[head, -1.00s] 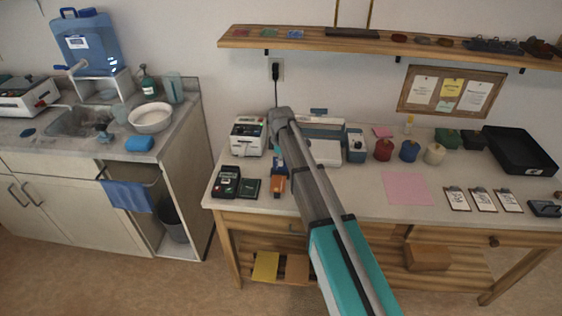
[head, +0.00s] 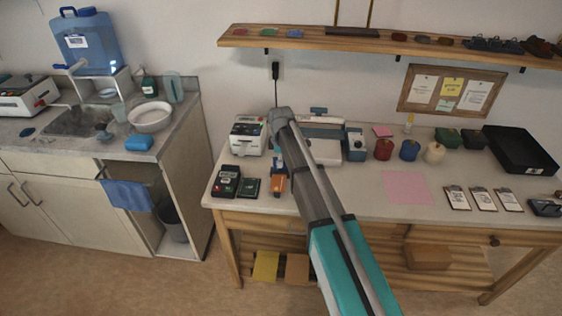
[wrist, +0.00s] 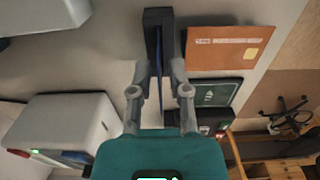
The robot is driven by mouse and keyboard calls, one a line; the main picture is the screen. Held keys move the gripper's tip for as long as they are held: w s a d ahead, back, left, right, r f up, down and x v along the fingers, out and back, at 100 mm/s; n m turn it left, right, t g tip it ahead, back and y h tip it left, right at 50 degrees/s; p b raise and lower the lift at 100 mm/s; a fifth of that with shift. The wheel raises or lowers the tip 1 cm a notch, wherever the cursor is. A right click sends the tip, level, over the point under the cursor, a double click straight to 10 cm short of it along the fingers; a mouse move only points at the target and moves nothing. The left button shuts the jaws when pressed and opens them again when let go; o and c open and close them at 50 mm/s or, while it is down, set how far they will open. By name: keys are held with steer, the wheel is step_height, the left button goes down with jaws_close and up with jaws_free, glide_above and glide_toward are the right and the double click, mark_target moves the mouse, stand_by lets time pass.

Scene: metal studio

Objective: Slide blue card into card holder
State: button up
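The blue card (wrist: 159,50) shows in the wrist view as a thin blue strip, seen edge-on. It stands upright at the slot of the dark card holder (wrist: 151,18); how deep it sits is hard to tell. My gripper (wrist: 160,68) is open, with one finger on each side of the card and a visible gap to it. In the head view my gripper (head: 276,150) points down over the left part of the workbench, and its fingertips are too small to read. The holder is mostly hidden there behind the gripper.
An orange card (wrist: 225,48) lies beside the holder, also seen in the head view (head: 278,184). A dark green-faced item (wrist: 217,93) and a card terminal (head: 226,181) are close by. A white device (head: 248,136) stands behind.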

steer(key=shift+o, duration=0.9)
steer(key=shift+r, duration=0.15)
